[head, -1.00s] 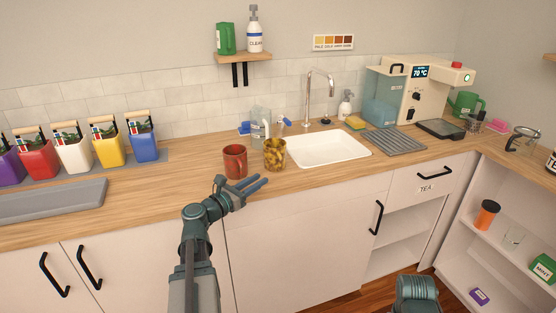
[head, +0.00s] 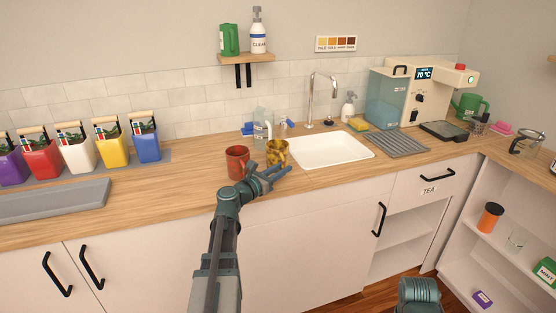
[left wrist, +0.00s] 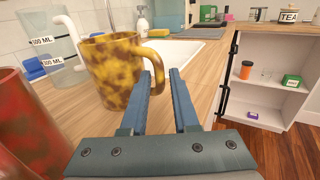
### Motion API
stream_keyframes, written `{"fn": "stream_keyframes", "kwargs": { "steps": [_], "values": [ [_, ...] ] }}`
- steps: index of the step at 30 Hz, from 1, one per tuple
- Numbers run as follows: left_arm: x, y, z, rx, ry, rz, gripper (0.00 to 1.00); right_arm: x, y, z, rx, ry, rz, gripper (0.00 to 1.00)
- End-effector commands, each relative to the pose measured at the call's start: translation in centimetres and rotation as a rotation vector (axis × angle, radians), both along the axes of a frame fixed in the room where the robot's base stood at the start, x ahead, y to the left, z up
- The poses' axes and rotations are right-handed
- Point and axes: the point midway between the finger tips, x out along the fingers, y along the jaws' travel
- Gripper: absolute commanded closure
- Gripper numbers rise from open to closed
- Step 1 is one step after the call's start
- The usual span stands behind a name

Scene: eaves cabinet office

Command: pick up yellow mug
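The yellow mug (head: 276,150), mottled with brown, stands upright on the wooden counter, left of the sink. In the left wrist view the yellow mug (left wrist: 112,72) has its handle toward the fingers. My left gripper (head: 281,172) is at the mug's front right, with its fingers apart. In the left wrist view the left gripper (left wrist: 164,72) has an empty gap between its fingers, and its left fingertip overlaps the handle; I cannot tell whether they touch. My right gripper is not in view; only part of my right arm shows at the bottom.
A red mug (head: 237,161) stands close to the left of the yellow mug. Clear measuring jugs (head: 262,124) stand behind. The white sink (head: 330,149) is to the right.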

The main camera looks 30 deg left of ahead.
Motion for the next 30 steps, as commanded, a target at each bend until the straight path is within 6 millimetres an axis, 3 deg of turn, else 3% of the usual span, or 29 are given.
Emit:
{"fn": "stream_keyframes", "kwargs": {
  "steps": [3, 9, 14, 30],
  "values": [
    [1.25, -0.23, 0.0, 0.0, 0.0, -0.001, 0.71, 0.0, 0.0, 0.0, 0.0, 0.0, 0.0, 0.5],
    [1.17, -0.27, 0.0, 0.0, 0.0, 0.0, 0.71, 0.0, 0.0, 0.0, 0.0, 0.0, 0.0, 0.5],
    [1.16, -0.25, 0.0, 0.0, 0.0, 0.0, 1.0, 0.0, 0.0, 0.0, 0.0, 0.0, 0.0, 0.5],
    [1.13, -0.25, 0.0, 0.0, 0.0, 0.0, 1.0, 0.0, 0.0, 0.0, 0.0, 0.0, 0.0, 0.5]
  ]
}}
